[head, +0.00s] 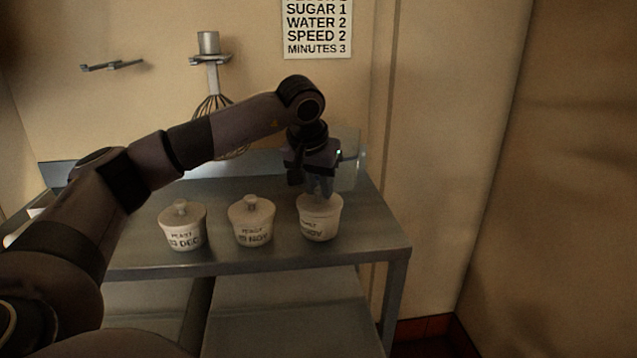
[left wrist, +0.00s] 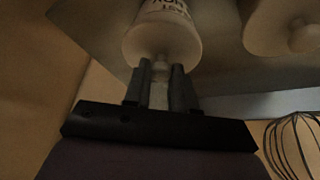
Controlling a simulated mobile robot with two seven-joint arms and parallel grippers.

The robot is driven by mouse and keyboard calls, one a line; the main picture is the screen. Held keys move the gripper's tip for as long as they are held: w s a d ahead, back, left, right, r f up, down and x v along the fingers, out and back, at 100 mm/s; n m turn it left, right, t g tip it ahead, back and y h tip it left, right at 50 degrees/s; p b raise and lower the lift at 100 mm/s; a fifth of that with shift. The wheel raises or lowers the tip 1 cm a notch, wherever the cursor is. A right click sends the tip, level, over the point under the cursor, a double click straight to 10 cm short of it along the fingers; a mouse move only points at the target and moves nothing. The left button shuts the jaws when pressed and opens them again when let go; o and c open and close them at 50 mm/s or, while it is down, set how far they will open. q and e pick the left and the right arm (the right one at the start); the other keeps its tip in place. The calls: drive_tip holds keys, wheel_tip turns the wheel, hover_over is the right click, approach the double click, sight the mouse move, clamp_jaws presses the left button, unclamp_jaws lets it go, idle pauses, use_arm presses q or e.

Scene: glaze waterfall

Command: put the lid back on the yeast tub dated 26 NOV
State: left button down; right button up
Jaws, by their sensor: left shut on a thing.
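Three white yeast tubs stand in a row on the steel table. The right tub (head: 319,230) has a label ending in NOV; its day number is not readable. My left gripper (head: 321,191) is above this tub, pointing down, shut on the knob of its pale lid (head: 318,204). In the left wrist view the fingers (left wrist: 160,84) pinch the knob and the lid (left wrist: 162,45) is at the tub's mouth. I cannot tell whether it is fully seated. The middle tub (head: 251,222), with a NOV label, and the left tub (head: 183,228), marked DEC, have their lids on.
The steel table (head: 369,231) has its right edge a short way beyond the right tub. A whisk (head: 213,105) hangs at the wall behind my arm. A paper sign (head: 317,28) is on the wall. A shelf (head: 290,320) lies below the tabletop.

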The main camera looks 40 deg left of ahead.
use_arm(q)
drive_tip(key=shift+c, duration=1.8)
unclamp_jaws()
use_arm(e)
drive_tip(key=shift+w, duration=0.1)
use_arm(q)
drive_tip(key=shift+r+p, duration=0.6)
drive_tip(key=shift+p, duration=0.05)
drive_tip(key=shift+r, duration=0.25)
wheel_tip(320, 180, up, 5)
drive_tip(key=p, duration=0.5)
drive_tip(key=shift+r+p, duration=0.2)
drive_tip(key=shift+p, duration=0.2)
use_arm(e)
drive_tip(key=r, duration=0.5)
drive_tip(key=shift+s+d+r, duration=0.3)
drive_tip(key=shift+r, duration=0.05)
